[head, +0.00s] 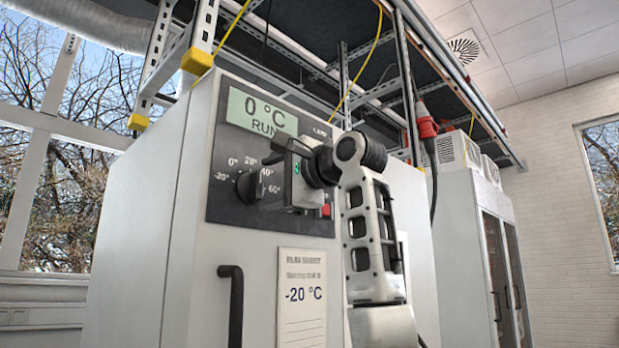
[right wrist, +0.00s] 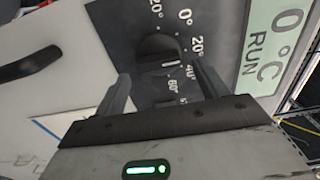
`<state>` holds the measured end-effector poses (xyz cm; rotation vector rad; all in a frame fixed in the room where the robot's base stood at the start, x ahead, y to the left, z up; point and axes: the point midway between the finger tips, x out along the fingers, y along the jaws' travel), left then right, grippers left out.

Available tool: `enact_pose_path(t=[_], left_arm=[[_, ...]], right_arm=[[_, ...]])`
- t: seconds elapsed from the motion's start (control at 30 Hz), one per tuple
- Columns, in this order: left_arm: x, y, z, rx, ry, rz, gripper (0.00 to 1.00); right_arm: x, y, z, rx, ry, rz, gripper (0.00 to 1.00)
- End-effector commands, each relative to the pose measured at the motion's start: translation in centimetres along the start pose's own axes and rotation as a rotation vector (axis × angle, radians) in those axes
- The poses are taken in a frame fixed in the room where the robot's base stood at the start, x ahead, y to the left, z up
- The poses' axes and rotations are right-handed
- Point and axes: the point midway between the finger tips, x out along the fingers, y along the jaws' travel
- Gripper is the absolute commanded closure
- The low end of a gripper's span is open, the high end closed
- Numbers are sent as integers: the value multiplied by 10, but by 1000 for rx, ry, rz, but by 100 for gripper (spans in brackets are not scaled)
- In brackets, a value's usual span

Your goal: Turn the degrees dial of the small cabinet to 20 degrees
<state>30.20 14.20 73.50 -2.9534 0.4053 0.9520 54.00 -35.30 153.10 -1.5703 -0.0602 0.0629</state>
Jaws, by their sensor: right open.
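The small cabinet (head: 150,215) has a dark panel with a round black degrees dial (head: 249,186), which also shows in the right wrist view (right wrist: 158,48). Its scale reads -20, 0, 20, 40 and 60 degrees. In the right wrist view the dial's pale mark points toward the 40 to 60 side; its exact setting is hard to tell. The display (head: 262,110) reads 0 °C RUN. My right gripper (head: 272,180) is open and empty in front of the panel. In its wrist view the fingers (right wrist: 165,82) stand either side below the dial, apart from it. My left gripper is out of view.
A black door handle (head: 231,305) and a label reading -20 °C (head: 302,295) sit below the panel. A red button (head: 326,210) is just right of my gripper. A metal rack with yellow cables (head: 370,60) stands above. Part of the panel is hidden behind my gripper.

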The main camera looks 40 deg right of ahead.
Motion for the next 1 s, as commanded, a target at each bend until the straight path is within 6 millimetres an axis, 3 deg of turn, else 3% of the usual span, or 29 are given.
enact_pose_path(t=[0.3, 0.5, 0.7, 1.0], left_arm=[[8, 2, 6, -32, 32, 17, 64], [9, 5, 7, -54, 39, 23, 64], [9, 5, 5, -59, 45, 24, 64], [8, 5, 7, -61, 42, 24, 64]], right_arm=[[-80, 2, -1, 0, 2, -7, 27], [-115, 1, -1, 1, 1, -4, 27], [-130, 0, 0, 1, 1, -2, 27], [-131, 0, -1, 1, 1, -1, 27]])
